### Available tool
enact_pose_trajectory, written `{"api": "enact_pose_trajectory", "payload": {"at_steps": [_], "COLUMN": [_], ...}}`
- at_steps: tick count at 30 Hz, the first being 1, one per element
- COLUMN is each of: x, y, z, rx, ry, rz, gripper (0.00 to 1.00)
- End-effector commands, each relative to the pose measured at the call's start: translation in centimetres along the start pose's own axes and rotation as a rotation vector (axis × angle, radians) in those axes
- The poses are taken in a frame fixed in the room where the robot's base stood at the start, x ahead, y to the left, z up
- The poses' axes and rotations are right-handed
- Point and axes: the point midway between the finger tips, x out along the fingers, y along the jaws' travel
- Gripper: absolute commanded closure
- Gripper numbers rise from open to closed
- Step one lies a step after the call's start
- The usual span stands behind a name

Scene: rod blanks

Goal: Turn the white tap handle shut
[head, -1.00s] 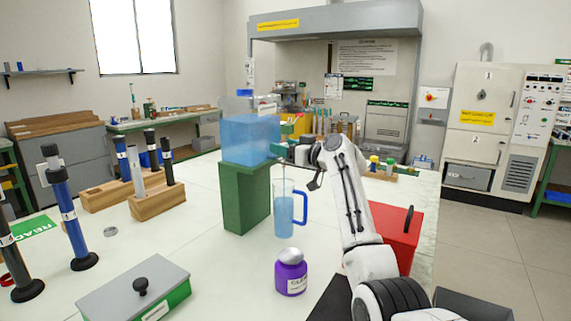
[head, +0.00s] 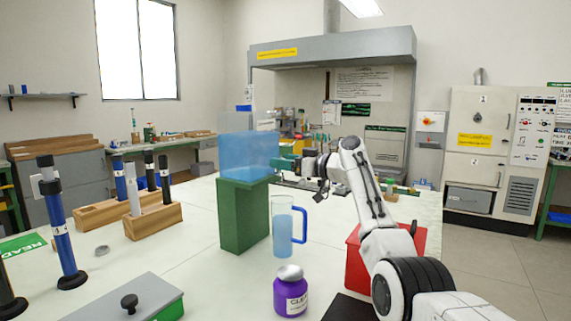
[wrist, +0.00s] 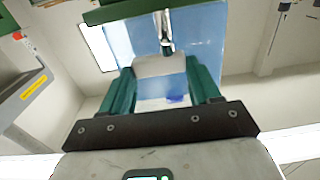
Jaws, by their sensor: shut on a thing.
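A clear tank of blue liquid (head: 246,148) stands on a green block stand (head: 243,215). My gripper (head: 286,163) is at the tank's right side, at the tap. In the wrist view its green fingers (wrist: 165,95) are on either side of a white block, the tap handle (wrist: 160,67), and are shut on it. The grey tap spout (wrist: 167,35) shows just beyond. A clear jug with a blue handle (head: 283,230) stands below the tap and holds blue liquid. The fingers hide most of the tap in the head view, so the handle's angle is unclear.
A purple jar with a grey lid (head: 290,292) stands in front of the jug. A red box (head: 357,262) is beside my arm. Wooden racks with dark rods (head: 153,220) and a grey-lidded box (head: 125,300) are at the left.

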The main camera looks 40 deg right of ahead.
Motion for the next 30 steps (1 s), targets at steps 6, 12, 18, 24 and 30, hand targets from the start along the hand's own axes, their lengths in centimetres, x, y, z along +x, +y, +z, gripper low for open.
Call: {"api": "enact_pose_trajectory", "payload": {"at_steps": [6, 12, 18, 24, 30], "x": [0.0, 0.0, 0.0, -0.8, -3.5], "y": [-0.1, 0.0, 0.0, 0.1, 0.1], "z": [0.1, 0.1, 0.0, 0.0, 0.1], "rx": [0.001, 0.001, 0.000, 0.000, -0.001], "ry": [-0.001, -0.001, 0.000, 0.001, 0.001], "rz": [-0.001, 0.000, 0.000, 0.001, 0.003], "gripper": [0.31, 0.13, 0.13, 0.13, 0.13]}}
